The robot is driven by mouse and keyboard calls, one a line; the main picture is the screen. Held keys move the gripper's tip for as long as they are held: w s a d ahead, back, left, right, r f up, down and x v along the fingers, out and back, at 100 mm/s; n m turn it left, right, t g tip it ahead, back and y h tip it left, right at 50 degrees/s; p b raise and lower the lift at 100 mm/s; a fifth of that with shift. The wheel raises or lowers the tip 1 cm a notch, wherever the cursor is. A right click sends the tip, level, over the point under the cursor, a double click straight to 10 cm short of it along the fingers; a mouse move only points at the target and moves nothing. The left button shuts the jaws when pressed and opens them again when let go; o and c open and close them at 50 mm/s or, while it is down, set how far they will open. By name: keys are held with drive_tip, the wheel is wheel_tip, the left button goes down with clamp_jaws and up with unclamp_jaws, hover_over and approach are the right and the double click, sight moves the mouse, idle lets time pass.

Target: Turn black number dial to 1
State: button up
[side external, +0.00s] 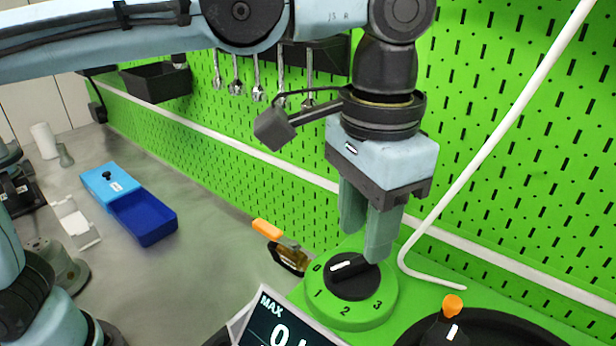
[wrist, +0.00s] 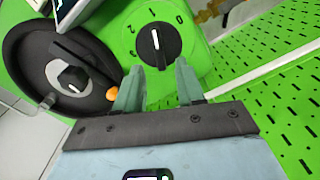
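The black number dial (side external: 352,284) sits on a round green base (side external: 345,322) marked 0, 1, 2 and 3. Its raised grip has a white line. In the wrist view, the dial (wrist: 160,62) has its line pointing about at the 1; in the side view it points left, roughly between 0 and 1. My gripper (side external: 364,244) points down just above the dial's back edge. In the wrist view my gripper (wrist: 160,68) is open, with its fingertips on either side of the dial's near end and a gap between them. Contact with the dial cannot be told.
A display reading MAX (side external: 280,325) stands in front of the dial. A black round part with an orange-tipped knob (side external: 450,325) is at right. An orange-handled valve (side external: 285,250) is at left. A white pipe (side external: 480,160) and green pegboard (side external: 540,180) are close behind.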

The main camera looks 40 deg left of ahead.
wheel_tip(320, 180, up, 9)
drive_tip(key=shift+f, duration=0.2)
idle(0.5)
drive_tip(key=w+a+f+n+t+h, duration=0.1)
drive_tip(key=w+a+f+t, duration=0.1)
drive_tip(key=a+f, duration=0.35)
drive_tip(key=w+a+f+n+t, duration=0.1)
drive_tip(key=w+a+f, duration=0.1)
drive_tip(key=a, duration=0.6)
drive_tip(key=s+a+f+n+t+y, duration=0.1)
drive_tip(key=s+a+f+n+t, duration=0.2)
drive_tip(key=a+f, duration=0.9)
drive_tip(key=shift+s+a+t, duration=0.6)
drive_tip(key=shift+a, duration=0.45)
drive_tip(key=shift+f, duration=0.1)
